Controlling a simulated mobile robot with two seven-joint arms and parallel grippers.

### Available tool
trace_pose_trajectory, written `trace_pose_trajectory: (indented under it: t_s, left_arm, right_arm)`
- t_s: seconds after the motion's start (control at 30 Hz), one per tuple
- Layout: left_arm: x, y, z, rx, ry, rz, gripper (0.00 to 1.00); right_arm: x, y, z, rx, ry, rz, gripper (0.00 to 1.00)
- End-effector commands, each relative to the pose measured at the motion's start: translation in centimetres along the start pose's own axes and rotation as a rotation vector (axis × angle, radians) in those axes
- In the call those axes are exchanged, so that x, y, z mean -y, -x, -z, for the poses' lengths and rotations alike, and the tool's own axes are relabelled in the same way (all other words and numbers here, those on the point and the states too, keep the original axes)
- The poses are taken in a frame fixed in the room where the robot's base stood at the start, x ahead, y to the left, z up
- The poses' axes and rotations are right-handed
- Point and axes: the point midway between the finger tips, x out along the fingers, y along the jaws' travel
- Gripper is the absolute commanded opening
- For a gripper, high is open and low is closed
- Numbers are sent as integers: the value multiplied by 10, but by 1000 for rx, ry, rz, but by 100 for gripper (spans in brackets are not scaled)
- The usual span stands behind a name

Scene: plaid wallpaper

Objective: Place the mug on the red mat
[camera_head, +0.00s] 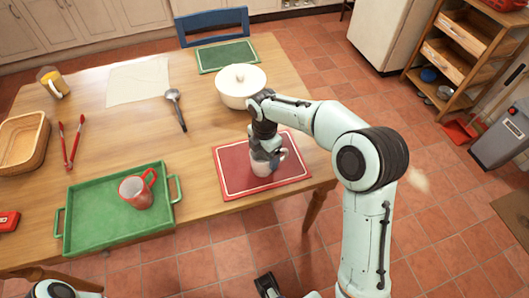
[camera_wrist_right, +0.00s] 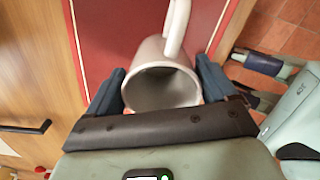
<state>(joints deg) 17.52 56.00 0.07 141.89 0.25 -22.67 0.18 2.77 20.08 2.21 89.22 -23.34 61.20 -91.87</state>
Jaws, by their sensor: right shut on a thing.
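A light grey mug (camera_head: 262,165) is in my right gripper (camera_head: 262,148), over the red mat (camera_head: 230,180) with a white border line. The mug looks roughly upright, with its handle toward the right in the head view. I cannot tell whether its base touches the mat. In the right wrist view, the mug (camera_wrist_right: 162,85) sits between the two dark blue fingers of the right gripper (camera_wrist_right: 165,90), its open rim facing the camera. The red mat (camera_wrist_right: 110,35) lies behind it.
A white lidded pot (camera_head: 241,88) stands just beyond the mat. A green tray (camera_head: 85,215) holds a red mug (camera_head: 136,191). The table's right edge is close to the mat.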

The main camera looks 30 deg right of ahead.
Motion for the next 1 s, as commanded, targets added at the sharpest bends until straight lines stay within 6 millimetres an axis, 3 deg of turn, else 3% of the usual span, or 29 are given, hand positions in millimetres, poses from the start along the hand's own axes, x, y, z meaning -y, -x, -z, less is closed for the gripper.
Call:
trace_pose_trajectory:
  t_s: [0.07, 0.1, 0.13, 0.47, 1.0]
  left_arm:
    - [0, -1, 1, -2, 0, 0, 38]
    - [0, -1, 0, -2, 0, 0, 38]
    - [0, -1, 1, -2, 0, 0, 38]
    - [0, 1, 0, 1, 0, 0, 38]
    - [-4, 16, -5, 15, 2, 4, 38]
  right_arm:
    - [0, -3, 0, 0, 0, 0, 45]
    - [0, -3, 0, 0, 0, 1, 98]
    - [0, -3, 0, 0, 0, 1, 100]
    - [0, 6, 0, 0, 0, -1, 100]
    - [-1, 109, 0, 0, 0, -2, 100]
